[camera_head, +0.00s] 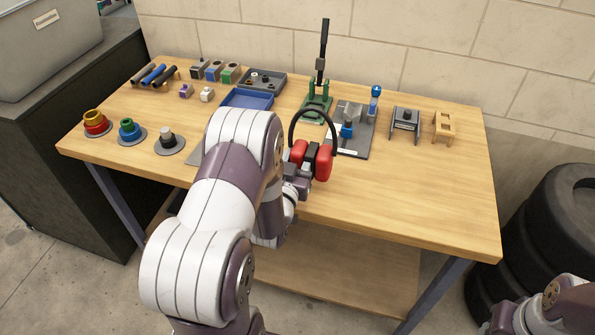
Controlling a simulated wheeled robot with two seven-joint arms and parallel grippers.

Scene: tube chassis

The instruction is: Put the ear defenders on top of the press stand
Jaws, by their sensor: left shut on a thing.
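The ear defenders (324,165), with red cups and a black headband, hang above the front middle of the table, headband up. My left gripper (307,168) is shut on them between the cups; its fingertips are partly hidden. Beyond them stands a green stand (317,104) with a tall upright black lever; it looks like the press stand, and the headband overlaps its lower part. A small dark grey frame stand (404,124) with a knob on top is further right; I cannot tell for certain which is the press stand. Only part of my right arm shows at the bottom right corner.
A grey plate with blue parts (358,139) lies just right of the ear defenders. A wooden stand (444,126) is at the right. A blue tray (247,98) and several coloured fixtures fill the left. The front right tabletop (420,195) is clear.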

